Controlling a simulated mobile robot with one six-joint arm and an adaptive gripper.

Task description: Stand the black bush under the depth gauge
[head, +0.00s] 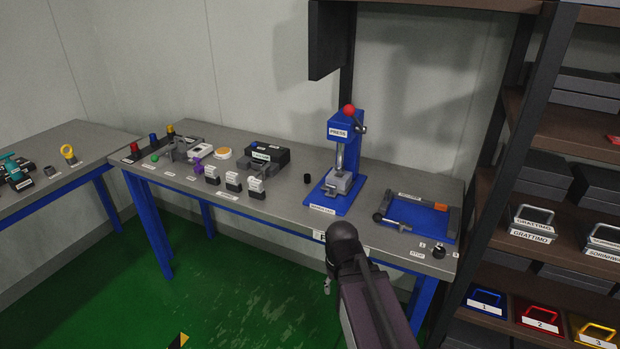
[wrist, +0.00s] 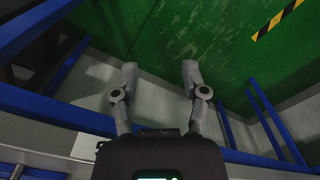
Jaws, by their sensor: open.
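A small black cylinder, which looks like the black bush (head: 307,178), stands on the grey workbench (head: 283,206) just left of the blue press in the head view. I cannot tell for sure which device is the depth gauge; the labels on the left of the bench are too small to read. My gripper (wrist: 159,76) is open and empty in the wrist view, with green floor beyond its fingers. In the head view my arm is in front of the bench, and my gripper is mostly hidden behind it, well apart from the bush.
Several white-topped blocks (head: 233,181) and a black box (head: 268,154) are to the left. A dark shelf rack (head: 513,130) stands at the right.

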